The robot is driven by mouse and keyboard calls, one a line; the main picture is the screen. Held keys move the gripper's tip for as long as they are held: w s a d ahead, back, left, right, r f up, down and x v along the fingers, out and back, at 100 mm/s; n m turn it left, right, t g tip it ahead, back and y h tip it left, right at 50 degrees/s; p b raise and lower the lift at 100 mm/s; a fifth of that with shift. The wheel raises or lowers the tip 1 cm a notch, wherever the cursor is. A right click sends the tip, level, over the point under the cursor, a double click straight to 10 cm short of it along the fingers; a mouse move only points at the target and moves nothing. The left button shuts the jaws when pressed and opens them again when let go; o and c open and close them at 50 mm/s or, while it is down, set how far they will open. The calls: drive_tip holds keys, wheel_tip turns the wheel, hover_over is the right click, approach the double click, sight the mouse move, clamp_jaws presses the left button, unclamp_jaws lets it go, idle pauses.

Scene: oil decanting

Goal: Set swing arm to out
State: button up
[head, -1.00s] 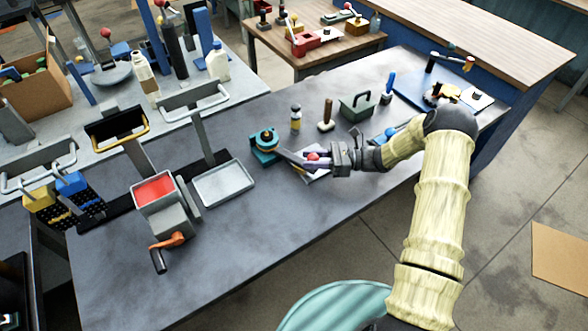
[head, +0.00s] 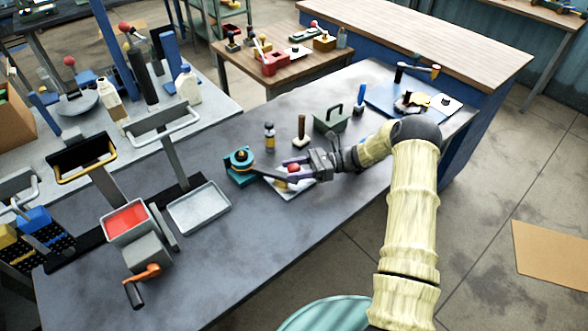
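The swing arm (head: 270,172) is a grey bar reaching right from a teal base (head: 240,176) with an orange-yellow pivot on top. A red ball (head: 293,168) shows near its outer end. My gripper (head: 291,170) comes in from the right, with its purple fingers at the red ball, one on the far side and one on the near side. The fingers partly cover the arm's end. I cannot tell whether they press on the ball or stand just apart from it. A pale plate (head: 288,190) lies under the gripper.
Behind stand a small bottle (head: 269,137), a wooden-handled stamp (head: 301,130) and a green box with a handle (head: 332,118). A grey tray (head: 199,207) and a red-topped cranked box (head: 127,222) stand left. The front of the table is clear.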

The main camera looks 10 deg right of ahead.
idle(0.3)
drive_tip(key=d+b, duration=0.1)
drive_tip(key=d, duration=0.3)
drive_tip(key=w+d+b, duration=0.1)
drive_tip(key=d, duration=0.3)
drive_tip(key=d+b, duration=0.1)
drive_tip(key=d, duration=0.3)
drive_tip(key=shift+w, duration=0.2)
